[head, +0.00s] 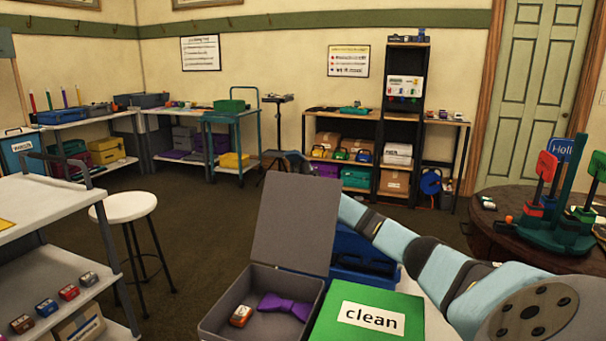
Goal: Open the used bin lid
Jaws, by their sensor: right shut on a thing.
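The grey bin (218,322) stands low in the middle of the head view, and its label is not in view. Its grey lid (295,222) is raised and stands steeply upright at the back. Inside lie a purple bow tie (285,306) and a small orange item (241,316). My right arm comes from the lower right and passes behind the lid. My right gripper (292,161) shows only partly at the lid's top edge, shut on the lid; its fingers are mostly hidden. A green bin marked "clean" (335,318) is closed beside the grey bin. My left gripper is not in view.
A blue case (362,262) sits behind the green bin, under my right arm. A round table (500,245) with a green stand of paddles (560,225) is at the right. A white stool (124,207) and shelf unit (50,210) are at the left.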

